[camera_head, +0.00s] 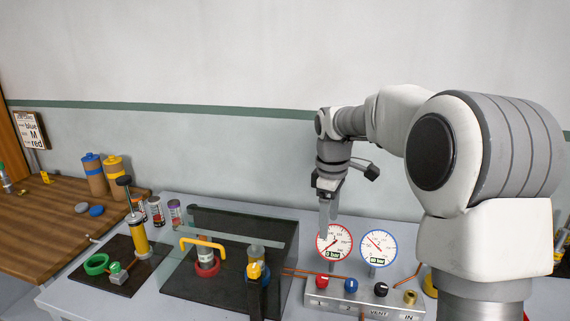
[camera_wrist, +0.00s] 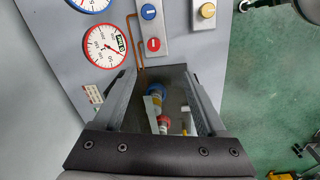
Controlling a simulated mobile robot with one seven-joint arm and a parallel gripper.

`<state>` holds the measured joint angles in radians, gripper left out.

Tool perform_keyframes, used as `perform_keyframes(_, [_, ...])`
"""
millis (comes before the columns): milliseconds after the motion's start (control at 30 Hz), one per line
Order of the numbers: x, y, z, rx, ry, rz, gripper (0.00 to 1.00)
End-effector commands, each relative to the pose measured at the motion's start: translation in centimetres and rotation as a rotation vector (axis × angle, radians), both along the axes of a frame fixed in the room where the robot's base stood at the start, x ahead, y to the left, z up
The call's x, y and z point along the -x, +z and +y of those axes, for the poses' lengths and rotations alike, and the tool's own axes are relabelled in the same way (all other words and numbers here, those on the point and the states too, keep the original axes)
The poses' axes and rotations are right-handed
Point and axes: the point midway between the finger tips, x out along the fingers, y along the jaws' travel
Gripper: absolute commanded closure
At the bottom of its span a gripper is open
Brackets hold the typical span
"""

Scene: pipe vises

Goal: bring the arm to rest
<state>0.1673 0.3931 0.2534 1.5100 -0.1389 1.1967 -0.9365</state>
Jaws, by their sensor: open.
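My gripper (camera_head: 328,212) hangs pointing down above the grey bench, just behind and left of the red-rimmed gauge in the head view. The wrist view shows its two fingers (camera_wrist: 162,82) spread apart. Nothing is held between them. Through the gap I see the blue and red fittings (camera_wrist: 158,108), farther off beyond the fingers. My arm is raised and bent, reaching in from the right side of the head view.
A panel (camera_head: 340,299) with knobs carries a red-rimmed gauge (camera_head: 334,243) and a blue-rimmed gauge (camera_head: 378,247). Left of it, a clear screen (camera_head: 240,228) stands by a yellow-handled clamp (camera_head: 203,246). A dark mat (camera_head: 150,267) holds a yellow cylinder (camera_head: 137,237) and green ring (camera_head: 97,264).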

Motion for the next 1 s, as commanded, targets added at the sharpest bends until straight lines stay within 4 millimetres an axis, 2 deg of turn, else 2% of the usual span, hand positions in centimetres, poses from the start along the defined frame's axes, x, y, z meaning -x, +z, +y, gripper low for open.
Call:
perform_keyframes(33, [1.4,1.4,0.1,0.008,-0.042,-0.027,0.26])
perform_keyframes(200, [6.1,4.4,0.2,0.011,-0.203,-0.102,0.26])
perform_keyframes(467, [13.6,7.0,0.1,-0.03,-0.46,-0.22,0.26])
perform_keyframes(633, [18.6,7.3,-0.2,-0.088,-0.629,-0.292,0.26])
perform_keyframes(800, [23.3,6.6,-0.3,-0.17,-0.794,-0.353,0.26])
perform_keyframes(1000, [27.2,5.0,-0.4,-0.266,-0.944,-0.395,0.26])
